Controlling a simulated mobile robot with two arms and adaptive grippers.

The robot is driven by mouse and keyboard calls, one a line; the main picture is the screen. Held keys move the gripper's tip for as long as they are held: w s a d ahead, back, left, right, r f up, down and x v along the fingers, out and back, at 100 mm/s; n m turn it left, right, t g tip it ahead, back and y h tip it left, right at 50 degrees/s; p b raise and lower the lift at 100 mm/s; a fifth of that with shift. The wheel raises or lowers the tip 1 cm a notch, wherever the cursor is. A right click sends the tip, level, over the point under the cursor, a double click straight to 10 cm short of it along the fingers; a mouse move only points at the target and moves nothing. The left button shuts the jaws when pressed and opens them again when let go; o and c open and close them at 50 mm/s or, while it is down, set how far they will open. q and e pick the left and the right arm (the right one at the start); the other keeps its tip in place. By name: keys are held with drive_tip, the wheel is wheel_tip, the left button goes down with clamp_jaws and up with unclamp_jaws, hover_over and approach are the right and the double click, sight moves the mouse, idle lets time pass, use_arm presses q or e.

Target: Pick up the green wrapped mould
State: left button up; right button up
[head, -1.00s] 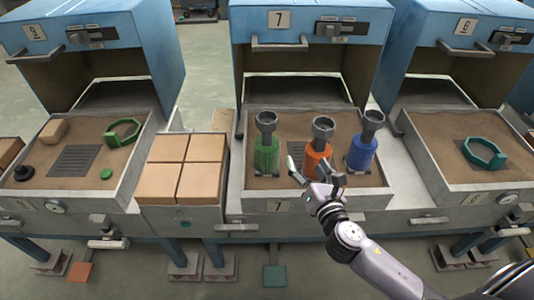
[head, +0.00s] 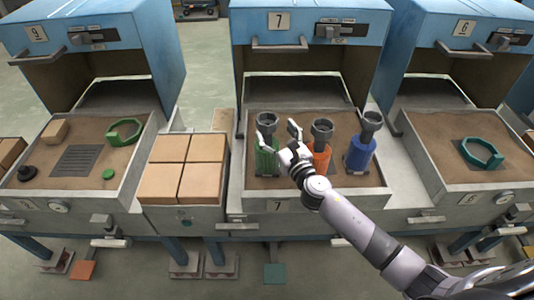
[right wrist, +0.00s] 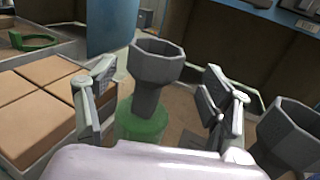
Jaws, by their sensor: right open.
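The green wrapped mould (head: 266,160) stands upright in the sand tray of station 7, with a grey funnel-shaped cup on top. It also shows in the right wrist view (right wrist: 141,125), its grey cup (right wrist: 156,62) between my finger pads. My right gripper (head: 279,130) is open at the green mould's right front side, its fingers apart and pointing away from me. In the right wrist view the open fingers (right wrist: 150,100) stand on either side of the mould's neck, with gaps visible. My left gripper is out of view.
An orange wrapped mould (head: 320,156) stands close to the right, partly behind my gripper, and a blue one (head: 360,152) stands further right. Tan blocks (head: 186,165) fill a tray at the left. The blue hood (head: 310,22) overhangs the back.

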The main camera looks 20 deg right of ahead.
sight(271, 127)
drive_tip(key=w, duration=0.2)
drive_tip(key=w+a, duration=0.1)
drive_tip(key=w, duration=0.1)
drive_tip(key=shift+r+p, duration=0.3)
drive_tip(key=shift+r, duration=0.1)
drive_tip(key=shift+w+a, duration=0.1)
drive_tip(key=shift+w, duration=0.55)
drive_tip(key=shift+s, duration=0.1)
drive_tip(key=shift+c, duration=0.3)
clamp_jaws()
drive_tip(key=shift+r, duration=0.1)
